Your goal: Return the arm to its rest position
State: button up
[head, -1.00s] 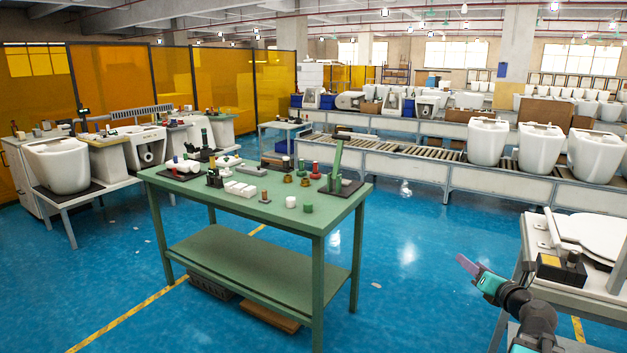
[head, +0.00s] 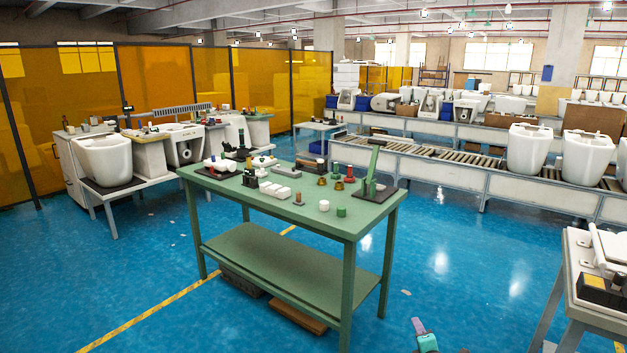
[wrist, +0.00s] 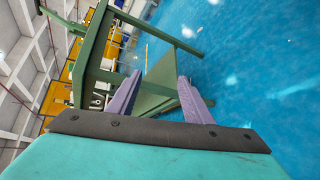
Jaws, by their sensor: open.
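My gripper (head: 418,326) shows at the bottom of the head view, low over the blue floor, with only its end and a bit of teal housing visible. In the wrist view its two purple fingers (wrist: 160,97) stand apart with nothing between them. Beyond them the wrist view shows the green table (wrist: 95,75), tilted in the picture. In the head view my gripper is in front of and to the right of the green table (head: 262,262), apart from it. Most of my arm is out of the head view.
Small parts, several green, red and white, lie on the green table. A bench (head: 591,312) with white seat parts stands at the right edge. A roller conveyor (head: 455,160) with white toilets runs behind. Blue floor (head: 440,255) is clear between table and bench.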

jog(key=s+a+f+m+g+h, duration=0.1)
jog(key=s+a+f+m+g, duration=0.2)
jog(key=s+f, duration=0.5)
jog(key=s+a+f+m+g+p, duration=0.1)
jog(key=s+a+f+m+g, duration=0.3)
jog(key=f, duration=0.6)
jog(key=s+a+f+m+g+h, duration=0.1)
jog(key=s+a+f+m+g, duration=0.15)
jog(key=s+f, duration=0.6)
jog(key=s+a+f+m+g+y, duration=0.1)
jog(key=s+f+m+g, duration=0.15)
jog(key=s, duration=0.45)
jog(key=s+a+f+m+g, duration=0.1)
jog(key=s+f+m+g, duration=0.15)
jog(key=s, duration=0.35)
jog(key=s+a+m+g+y, duration=0.1)
jog(key=s+a+m+g, duration=0.1)
jog(key=s, duration=0.3)
jog(key=s+a+r+m+g+y, duration=0.1)
jog(key=s+a+m+g, duration=0.1)
jog(key=s+m+g, duration=0.1)
jog(key=s+m, duration=0.1)
jog(key=s, duration=0.1)
jog(key=shift+s+a+r, duration=0.3)
jog(key=shift+s, duration=0.1)
